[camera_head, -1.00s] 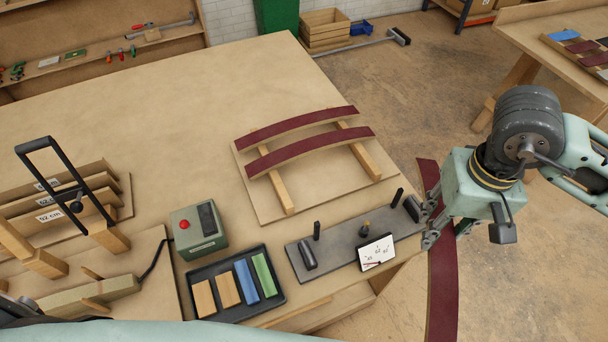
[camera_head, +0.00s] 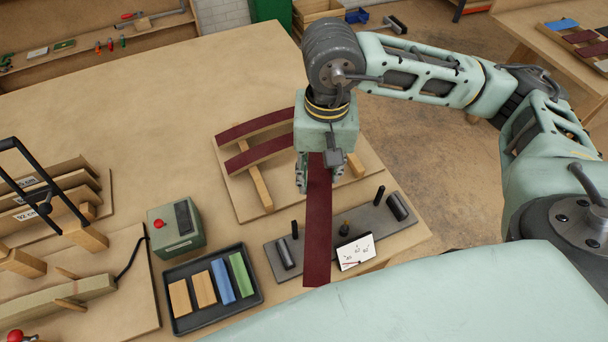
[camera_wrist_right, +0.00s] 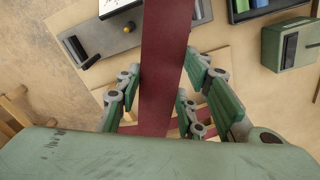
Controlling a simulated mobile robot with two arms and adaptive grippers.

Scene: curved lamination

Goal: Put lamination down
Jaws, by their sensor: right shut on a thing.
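A long dark-red lamination (camera_head: 317,225) hangs in my right gripper (camera_head: 317,178), over the grey bending plate (camera_head: 272,262) and the near side of the rack. In the right wrist view, the lamination (camera_wrist_right: 166,60) runs between the fingers of my right gripper (camera_wrist_right: 165,100), which is shut on it. Two curved dark-red laminations (camera_head: 256,152) lie across the wooden rails of the rack (camera_head: 232,200); their right parts are hidden behind my right gripper. My left gripper is not in view.
A dark tray (camera_head: 182,325) with several coloured blocks and a green box with a red button (camera_head: 176,230) stand left of the plate. A card (camera_head: 355,252) stands at the plate's front edge.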

